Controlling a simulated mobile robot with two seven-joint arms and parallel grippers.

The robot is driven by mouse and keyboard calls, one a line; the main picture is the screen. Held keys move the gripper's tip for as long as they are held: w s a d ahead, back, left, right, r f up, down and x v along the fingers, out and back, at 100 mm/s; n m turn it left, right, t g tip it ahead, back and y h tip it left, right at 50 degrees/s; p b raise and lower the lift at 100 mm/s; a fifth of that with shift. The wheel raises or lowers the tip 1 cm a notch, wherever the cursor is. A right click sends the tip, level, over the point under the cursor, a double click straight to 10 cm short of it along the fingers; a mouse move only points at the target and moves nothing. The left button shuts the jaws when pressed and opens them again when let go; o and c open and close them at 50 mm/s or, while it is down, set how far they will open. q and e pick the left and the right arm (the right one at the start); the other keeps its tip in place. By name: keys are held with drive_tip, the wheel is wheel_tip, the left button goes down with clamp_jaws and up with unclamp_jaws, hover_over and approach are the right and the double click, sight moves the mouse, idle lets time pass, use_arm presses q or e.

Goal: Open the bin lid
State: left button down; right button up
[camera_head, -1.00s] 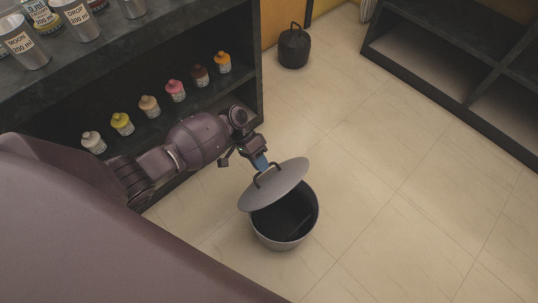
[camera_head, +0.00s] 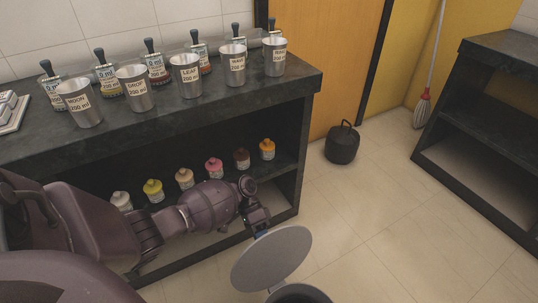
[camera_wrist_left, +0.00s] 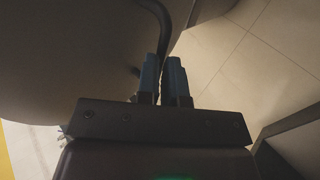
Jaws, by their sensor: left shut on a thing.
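The bin lid (camera_head: 272,258) is a round grey disc, tilted steeply and raised off the bin (camera_head: 298,294). Only the bin's dark upper rim shows, at the bottom edge of the head view. My left gripper (camera_head: 262,232) is at the lid's far side, partly hidden by the lid. In the left wrist view its blue fingers (camera_wrist_left: 165,76) are close together on the dark lid handle (camera_wrist_left: 161,22), and the lid (camera_wrist_left: 70,50) fills the upper left. My right gripper is in neither view.
A dark shelf unit (camera_head: 296,90) stands behind my left arm, with steel canisters (camera_head: 186,76) on top and several small coloured-cap bottles (camera_head: 214,168) inside. A black round pot (camera_head: 342,144) stands on the floor. Another dark shelf (camera_head: 480,120) is at right. The floor (camera_head: 390,220) between is clear.

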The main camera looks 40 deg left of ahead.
use_arm(q)
drive_tip(key=shift+s+a+f+b, duration=0.15)
drive_tip(key=shift+s+f, duration=0.15)
drive_tip(key=shift+f, duration=0.4)
drive_tip(key=shift+s+f+b, duration=0.15)
drive_tip(key=shift+s+f, duration=0.1)
drive_tip(key=shift+f, duration=0.4)
drive_tip(key=c, duration=1.3)
unclamp_jaws()
drive_tip(key=shift+w+f, duration=0.2)
drive_tip(key=shift+c, duration=0.2)
drive_tip(key=shift+o, duration=0.7)
drive_tip(key=shift+w+r, duration=0.15)
drive_tip(key=shift+r, duration=0.05)
drive_tip(key=p+v, duration=0.1)
drive_tip(key=v, duration=1)
drive_tip(key=shift+p, duration=0.35)
drive_tip(key=shift+w+r, duration=0.1)
drive_tip(key=shift+w, duration=0.1)
